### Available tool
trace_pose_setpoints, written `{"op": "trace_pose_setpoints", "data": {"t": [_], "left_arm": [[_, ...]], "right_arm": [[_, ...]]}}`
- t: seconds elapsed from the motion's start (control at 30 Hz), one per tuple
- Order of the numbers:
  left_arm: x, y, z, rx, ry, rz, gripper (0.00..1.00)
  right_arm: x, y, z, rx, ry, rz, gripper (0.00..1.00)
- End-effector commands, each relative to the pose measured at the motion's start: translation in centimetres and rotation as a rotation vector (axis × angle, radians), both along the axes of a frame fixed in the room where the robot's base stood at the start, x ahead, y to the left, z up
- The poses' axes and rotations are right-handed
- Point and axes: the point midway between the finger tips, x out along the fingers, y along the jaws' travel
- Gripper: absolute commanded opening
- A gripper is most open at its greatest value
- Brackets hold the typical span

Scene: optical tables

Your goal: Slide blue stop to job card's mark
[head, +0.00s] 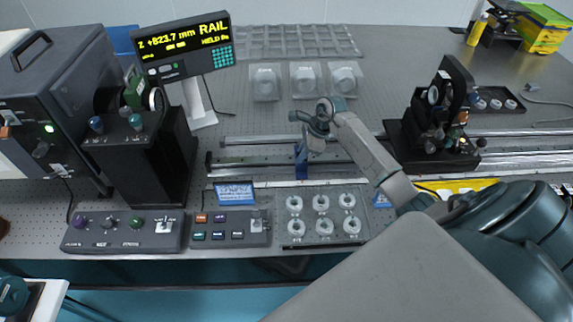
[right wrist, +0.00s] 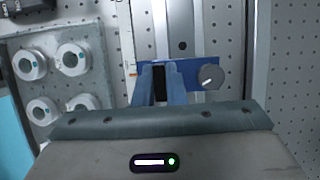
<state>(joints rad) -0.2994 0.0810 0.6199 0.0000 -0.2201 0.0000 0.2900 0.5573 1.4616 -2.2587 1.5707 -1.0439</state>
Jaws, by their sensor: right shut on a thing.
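The blue stop (head: 301,160) sits on the dark rail in the middle of the table; the right wrist view shows its blue plate (right wrist: 204,68) with a round grey knob (right wrist: 211,77) on the right. My right gripper (right wrist: 161,72) is shut on the stop, its fingers reaching over the plate. In the head view the wrist hides part of the stop. A small blue-and-white card (head: 234,193) stands in front of the rail, to the left of the stop; its writing is too small to read. My left gripper is not in view.
A display (head: 186,50) reads about +823.7 mm, RAIL, HELD. A tray of round parts (head: 283,228) lies close in front of the stop. Control boxes (head: 125,231) stand at front left. A black optics mount (head: 440,120) stands at the right along the rails.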

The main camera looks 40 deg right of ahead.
Motion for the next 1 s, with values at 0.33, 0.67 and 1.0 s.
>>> {"op": "trace_pose_setpoints", "data": {"t": [0.33,0.67,1.0], "left_arm": [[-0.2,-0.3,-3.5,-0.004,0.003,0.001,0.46],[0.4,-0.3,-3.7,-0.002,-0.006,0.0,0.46],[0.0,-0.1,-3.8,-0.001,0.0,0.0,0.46]], "right_arm": [[-3.8,-5.9,-0.3,-0.001,0.006,0.001,0.0],[-4.5,-6.9,0.2,0.004,0.004,0.003,0.0],[-4.5,-6.9,0.2,0.004,0.004,0.003,0.33]]}}
